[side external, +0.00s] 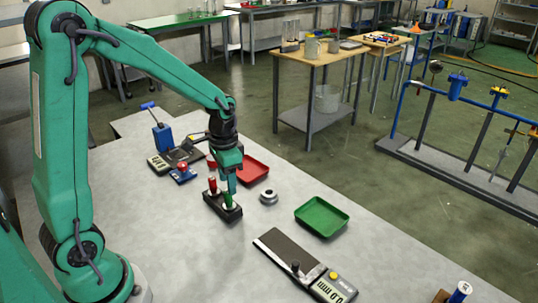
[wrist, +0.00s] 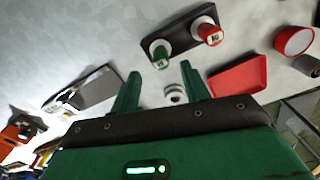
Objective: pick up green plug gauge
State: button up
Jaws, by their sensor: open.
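The green plug gauge (side external: 228,201) stands upright in a black holder (side external: 234,214), beside the red plug gauge (side external: 213,187). In the wrist view the green gauge (wrist: 160,59) shows its white-marked end just beyond my fingertips, with the red gauge (wrist: 208,34) to its right in the holder (wrist: 176,20). My gripper (side external: 229,187) is open and points down, close above the green gauge. In the wrist view my gripper (wrist: 159,72) has its two fingers apart, with the green gauge lined up with the gap. I cannot tell if the fingers overlap its top.
A metal ring (side external: 268,196) stands right of the holder. A red tray (side external: 254,168) lies behind and a green tray (side external: 322,217) to the right. A gauge device with a dark plate (side external: 288,250) is nearer the front. Blue and black instruments (side external: 163,137) stand at the left back.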

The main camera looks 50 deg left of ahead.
aim_at(228, 195)
jog(key=shift+f, duration=0.5)
jog(key=shift+s+a+f, duration=0.1)
jog(key=shift+s+f, duration=0.05)
jog(key=shift+f, duration=2.45)
grip_shut()
jog(key=shift+r, duration=0.15)
